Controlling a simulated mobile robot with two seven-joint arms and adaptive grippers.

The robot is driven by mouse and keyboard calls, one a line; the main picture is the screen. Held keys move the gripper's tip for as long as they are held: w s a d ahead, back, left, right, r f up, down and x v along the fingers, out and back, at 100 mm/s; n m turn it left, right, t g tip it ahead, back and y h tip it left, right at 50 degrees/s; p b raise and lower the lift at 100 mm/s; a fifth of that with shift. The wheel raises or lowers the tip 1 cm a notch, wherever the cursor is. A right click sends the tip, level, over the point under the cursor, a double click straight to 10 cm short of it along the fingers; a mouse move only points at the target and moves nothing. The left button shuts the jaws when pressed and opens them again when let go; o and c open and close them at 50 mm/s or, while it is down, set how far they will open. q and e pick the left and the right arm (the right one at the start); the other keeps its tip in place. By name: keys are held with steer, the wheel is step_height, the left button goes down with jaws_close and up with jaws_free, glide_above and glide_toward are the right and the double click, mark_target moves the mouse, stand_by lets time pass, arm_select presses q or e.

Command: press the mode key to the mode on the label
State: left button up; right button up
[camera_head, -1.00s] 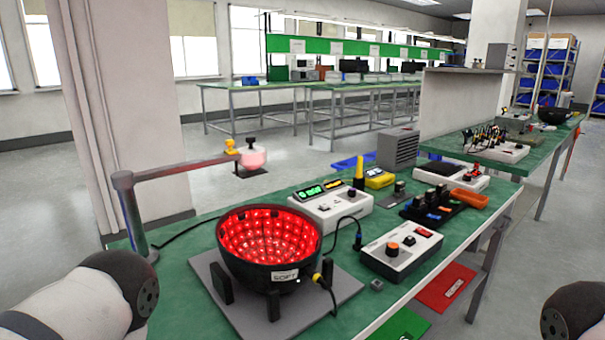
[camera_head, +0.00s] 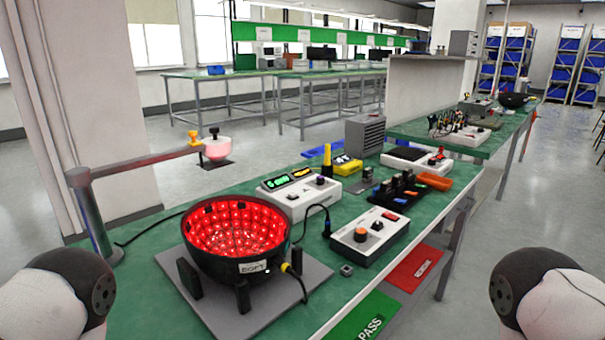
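A black bowl (camera_head: 197,253) lit red inside stands on a grey plate on the green bench, with a white label (camera_head: 254,267) on its front that seems to read "SOFT". A white control box (camera_head: 356,246) with an orange knob (camera_head: 361,235) and a red switch sits to its right. Behind is a white box (camera_head: 285,205) with green and yellow lit displays (camera_head: 277,183) and small controls; their text is too small to read. I cannot tell which control is the mode key. Parts of my two arms show at the lower left and right; both grippers are out of view.
A jointed arm on a post (camera_head: 90,205) reaches over the bench's left side. Green "PASS" (camera_head: 364,318) and red (camera_head: 416,267) panels lie along the front edge. A black rack (camera_head: 395,197), orange tray (camera_head: 434,181) and grey vented box (camera_head: 364,135) stand farther back.

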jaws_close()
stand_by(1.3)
